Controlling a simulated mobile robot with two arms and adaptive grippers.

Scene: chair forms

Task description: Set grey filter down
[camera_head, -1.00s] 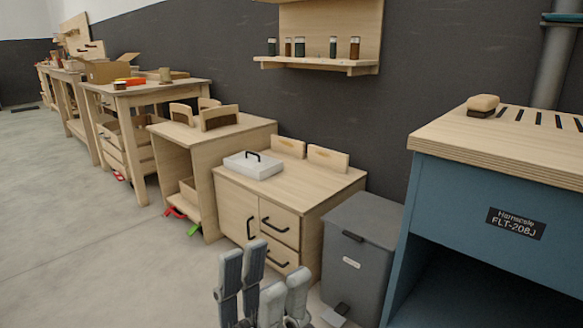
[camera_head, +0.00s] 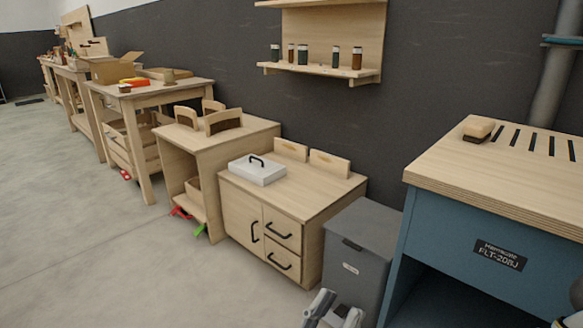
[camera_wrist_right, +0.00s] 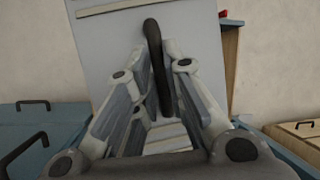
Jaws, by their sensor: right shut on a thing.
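In the right wrist view, a pale grey flat-faced thing, seemingly the grey filter (camera_wrist_right: 105,45), stands large ahead of my right gripper (camera_wrist_right: 157,95). A black handle (camera_wrist_right: 155,50) rises from it between the fingers. In the head view, the filter cannot be made out. My left gripper (camera_head: 333,308) shows only partly at the bottom edge, in front of the grey bin. Its jaw state is unclear.
A white box with a black handle (camera_head: 257,169) sits on a low wooden cabinet (camera_head: 322,197). A grey bin (camera_head: 350,265) stands between it and the blue bench (camera_head: 455,245). A brush-like block (camera_head: 478,128) lies beside slots on the bench top.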

